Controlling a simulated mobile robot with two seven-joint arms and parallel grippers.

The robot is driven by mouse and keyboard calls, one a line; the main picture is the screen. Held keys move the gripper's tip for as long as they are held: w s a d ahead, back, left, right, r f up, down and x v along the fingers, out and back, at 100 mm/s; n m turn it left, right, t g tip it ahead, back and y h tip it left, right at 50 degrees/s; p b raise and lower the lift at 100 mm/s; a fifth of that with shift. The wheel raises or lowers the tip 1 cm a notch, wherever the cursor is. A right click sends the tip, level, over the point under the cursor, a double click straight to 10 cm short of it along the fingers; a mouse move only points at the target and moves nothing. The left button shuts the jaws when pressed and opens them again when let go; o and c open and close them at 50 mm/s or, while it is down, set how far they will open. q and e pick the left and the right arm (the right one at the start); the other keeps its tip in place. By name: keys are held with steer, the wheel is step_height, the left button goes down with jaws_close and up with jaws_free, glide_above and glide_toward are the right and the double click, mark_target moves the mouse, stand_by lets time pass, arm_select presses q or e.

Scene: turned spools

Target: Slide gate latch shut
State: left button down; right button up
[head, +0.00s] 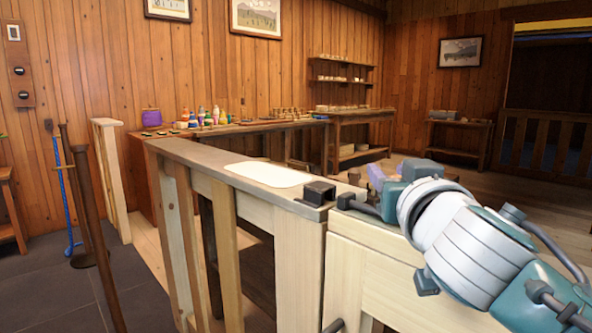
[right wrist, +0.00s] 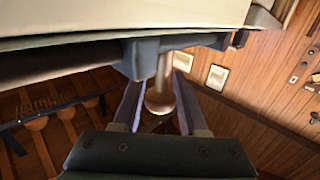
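The gate latch sits on top of the pale wooden gate (head: 375,238). Its dark bolt (head: 364,208) shows at the gate's left end, with a small gap to the dark keeper block (head: 319,191) on the fixed post. My right gripper (right wrist: 161,80) reaches over the gate from the right, its purple fingers spread. In the right wrist view a metal knob (right wrist: 159,103) on a stem stands between them, seemingly without firm contact on both sides. In the head view my wrist hides the knob and most of the latch. My left gripper is not in view.
A fence with a grey top rail (head: 205,157) runs left from the post, with a white sheet (head: 268,174) lying on it. A workbench with paint bottles (head: 207,118) stands behind. A brown post (head: 95,230) stands at left on the dark floor.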

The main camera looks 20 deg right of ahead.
jaws_close()
stand_by(1.0)
